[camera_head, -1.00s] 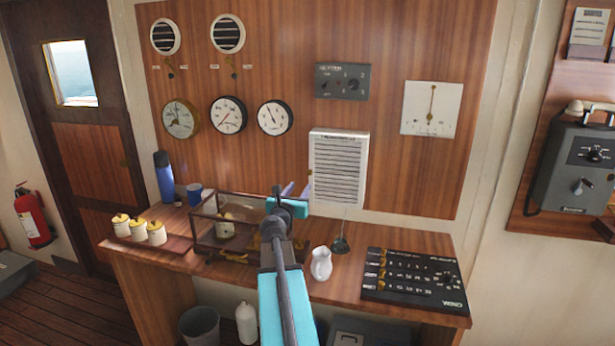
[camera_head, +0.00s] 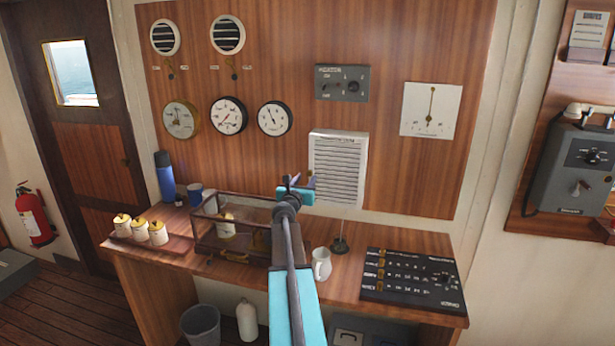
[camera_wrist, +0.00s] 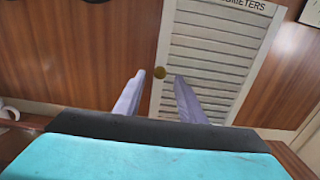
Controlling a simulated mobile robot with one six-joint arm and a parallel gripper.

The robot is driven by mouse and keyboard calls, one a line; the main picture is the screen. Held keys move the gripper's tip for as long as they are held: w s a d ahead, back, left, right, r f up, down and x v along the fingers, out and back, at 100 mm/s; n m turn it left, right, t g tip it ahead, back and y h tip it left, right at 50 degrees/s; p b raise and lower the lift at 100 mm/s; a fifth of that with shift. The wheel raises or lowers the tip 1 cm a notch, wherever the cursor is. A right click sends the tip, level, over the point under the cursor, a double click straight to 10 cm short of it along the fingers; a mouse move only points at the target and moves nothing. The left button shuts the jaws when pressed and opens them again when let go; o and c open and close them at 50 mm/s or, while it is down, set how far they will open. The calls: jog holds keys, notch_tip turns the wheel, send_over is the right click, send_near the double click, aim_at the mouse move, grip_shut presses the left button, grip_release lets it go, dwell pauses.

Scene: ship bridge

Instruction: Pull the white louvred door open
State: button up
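The white louvred door (camera_head: 338,168) is a small upright panel on the wood wall above the desk, and it looks shut. In the wrist view the door (camera_wrist: 212,62) has slats, lettering along its top and a round brass knob (camera_wrist: 160,73) at its left edge. My gripper (camera_head: 298,184) is in front of the door's lower left side in the head view. In the wrist view my gripper (camera_wrist: 158,86) has its two pale fingers apart, with the knob showing between and just beyond their tips. Nothing is held. I cannot tell the remaining distance to the knob.
Below my arm the desk holds a glass case (camera_head: 232,232), a white mug (camera_head: 321,264), a dark-based stand (camera_head: 339,245) and a black switch panel (camera_head: 412,282). Lidded jars (camera_head: 140,230) and a blue flask (camera_head: 165,178) stand left. Gauges line the wall above.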

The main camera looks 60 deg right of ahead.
aim_at(309, 174)
jog(key=shift+p+x, duration=0.35)
jog(key=shift+x, duration=1.15)
grip_shut()
